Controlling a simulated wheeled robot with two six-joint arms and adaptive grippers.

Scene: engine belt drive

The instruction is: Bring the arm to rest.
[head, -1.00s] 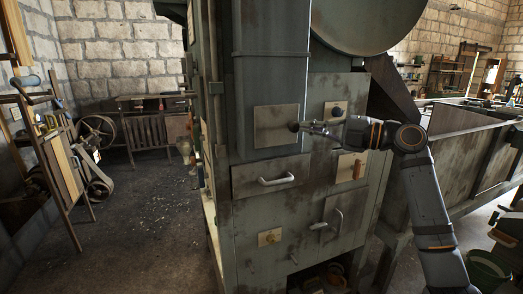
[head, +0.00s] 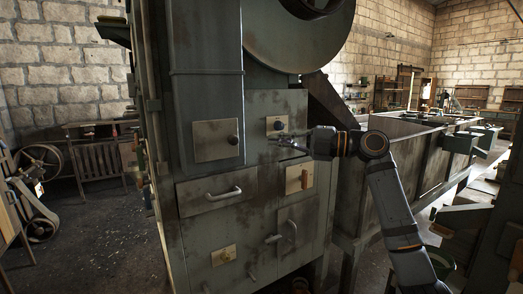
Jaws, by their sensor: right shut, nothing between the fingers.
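My right arm comes in from the lower right. My right gripper (head: 284,136) is shut with nothing in it. It is in front of the grey-green machine cabinet (head: 262,107), just below a small plate with a dark knob (head: 277,125). I cannot tell whether its fingertips touch the panel. My left gripper is not in view.
A long bench (head: 415,150) stands to the right. Open floor (head: 100,240) lies left.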

